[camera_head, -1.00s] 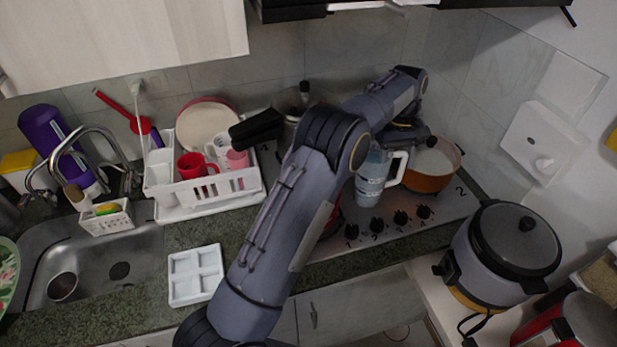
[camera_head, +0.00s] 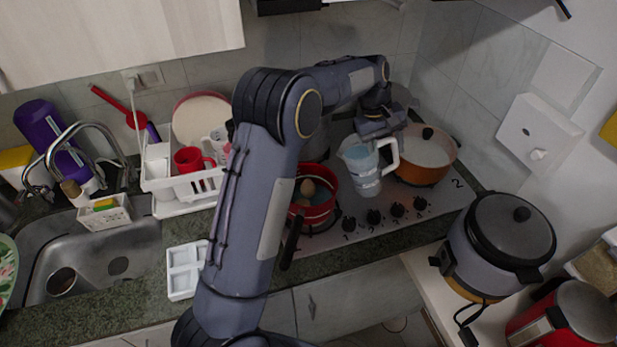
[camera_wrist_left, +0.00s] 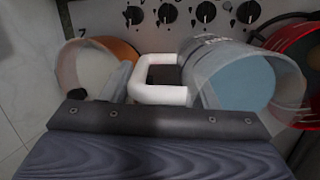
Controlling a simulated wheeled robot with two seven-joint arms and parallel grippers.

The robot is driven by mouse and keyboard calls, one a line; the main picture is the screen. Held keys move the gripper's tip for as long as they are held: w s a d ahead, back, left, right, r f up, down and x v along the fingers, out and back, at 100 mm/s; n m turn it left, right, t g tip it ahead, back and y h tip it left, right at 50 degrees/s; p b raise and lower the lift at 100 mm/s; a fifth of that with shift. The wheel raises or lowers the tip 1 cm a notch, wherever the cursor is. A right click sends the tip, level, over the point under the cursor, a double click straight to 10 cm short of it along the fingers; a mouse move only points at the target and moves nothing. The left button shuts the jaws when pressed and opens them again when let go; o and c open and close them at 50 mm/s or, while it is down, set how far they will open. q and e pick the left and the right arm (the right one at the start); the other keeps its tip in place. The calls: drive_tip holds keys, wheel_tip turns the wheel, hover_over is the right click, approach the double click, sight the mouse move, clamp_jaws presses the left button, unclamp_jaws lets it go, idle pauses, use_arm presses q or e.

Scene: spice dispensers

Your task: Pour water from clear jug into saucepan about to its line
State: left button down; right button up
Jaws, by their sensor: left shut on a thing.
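The clear jug (camera_head: 362,172) with a white handle holds bluish water and is near upright over the stove, between the two pans. It also shows in the left wrist view (camera_wrist_left: 240,75), its mouth toward the camera. My left gripper (camera_head: 384,138) is shut on the jug at its handle side; the fingertips are partly hidden. The red saucepan (camera_head: 328,212) stands on the hob left of the jug, with a brown egg (camera_head: 308,188) in it and a dark handle (camera_head: 291,242) toward the front. Its line is not discernible. My right gripper is not in view.
An orange pot (camera_head: 420,174) with a pale lid stands close right of the jug. Stove knobs (camera_head: 374,216) line the front edge. A dish rack (camera_head: 190,188) and white tray (camera_head: 186,270) are left; a rice cooker (camera_head: 505,240) is at right.

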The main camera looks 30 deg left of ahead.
use_arm(q)
drive_tip(key=shift+s+a+r+t+h, duration=0.4)
drive_tip(key=shift+s+a+t+h, duration=0.05)
drive_tip(key=shift+a+t+h, duration=0.1)
drive_tip(key=shift+s, duration=0.1)
drive_tip(key=shift+s+a, duration=0.1)
drive_tip(key=shift+a, duration=0.15)
drive_tip(key=shift+d+r, duration=0.1)
drive_tip(key=shift+s, duration=0.1)
drive_tip(key=shift+s+a+t+h, duration=0.15)
drive_tip(key=shift+a+t+h, duration=0.2)
drive_tip(key=shift+d, duration=0.1)
